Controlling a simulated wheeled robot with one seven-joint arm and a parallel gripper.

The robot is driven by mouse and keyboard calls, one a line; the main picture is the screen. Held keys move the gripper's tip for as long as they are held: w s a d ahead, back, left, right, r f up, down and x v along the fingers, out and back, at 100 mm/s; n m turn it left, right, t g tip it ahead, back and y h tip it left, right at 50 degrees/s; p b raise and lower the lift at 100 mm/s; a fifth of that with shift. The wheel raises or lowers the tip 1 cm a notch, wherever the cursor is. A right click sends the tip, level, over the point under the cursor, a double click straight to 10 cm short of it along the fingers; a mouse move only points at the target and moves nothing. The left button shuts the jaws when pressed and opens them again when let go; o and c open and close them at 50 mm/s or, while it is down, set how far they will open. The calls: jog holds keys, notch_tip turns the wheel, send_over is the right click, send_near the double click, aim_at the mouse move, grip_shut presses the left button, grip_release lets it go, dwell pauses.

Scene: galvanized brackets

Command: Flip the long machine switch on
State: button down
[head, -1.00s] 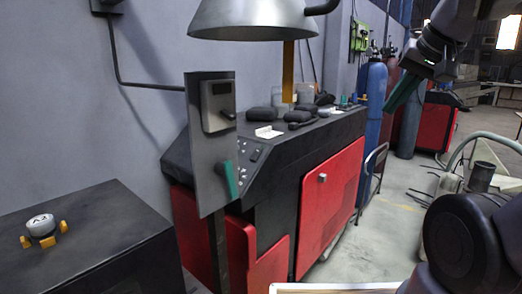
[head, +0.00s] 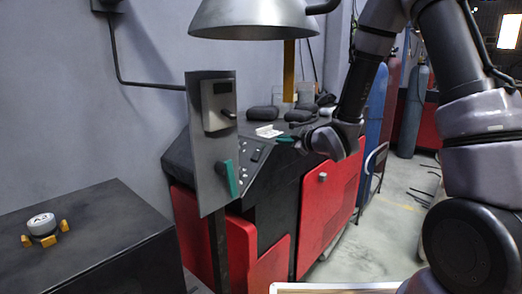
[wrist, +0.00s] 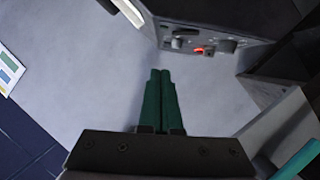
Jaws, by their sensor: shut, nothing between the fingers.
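An upright grey panel (head: 206,165) stands left of the red and black machine. It carries a long green lever (head: 231,179) low on its right side, tilted slightly with its top toward the left. Higher up is a grey box (head: 216,105) with a dark handle (head: 228,114). My gripper (head: 285,139) is right of the panel, in front of the machine top, apart from the lever. In the wrist view its green fingers (wrist: 160,100) are shut together with nothing between them. A teal bar (wrist: 298,160) shows at the lower right there; I cannot tell if it is the lever.
The red and black machine (head: 328,200) stands behind the panel, with dark items on top. A metal lamp shade (head: 255,18) hangs above. A control box with a red light (wrist: 199,50) shows in the wrist view.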

jog(key=a+f+n+y, duration=0.1)
jog(key=s+a, duration=0.1)
jog(key=shift+s+a+f+n+g+y, duration=0.1)
jog(key=shift+a+f+n+g+y, duration=0.2)
jog(key=shift+a+f+n+y, duration=0.1)
send_over(257, 154)
jog(key=s, duration=0.4)
jog(key=shift+w+a+f, duration=0.15)
jog(key=shift+f, duration=0.7)
jog(key=shift+w+d+f, duration=0.65)
jog(key=shift+w+f, duration=0.15)
jog(key=shift+f, duration=0.1)
jog(key=shift+w+d+f, duration=0.25)
jog(key=shift+w+f, duration=0.1)
jog(key=shift+f, duration=0.1)
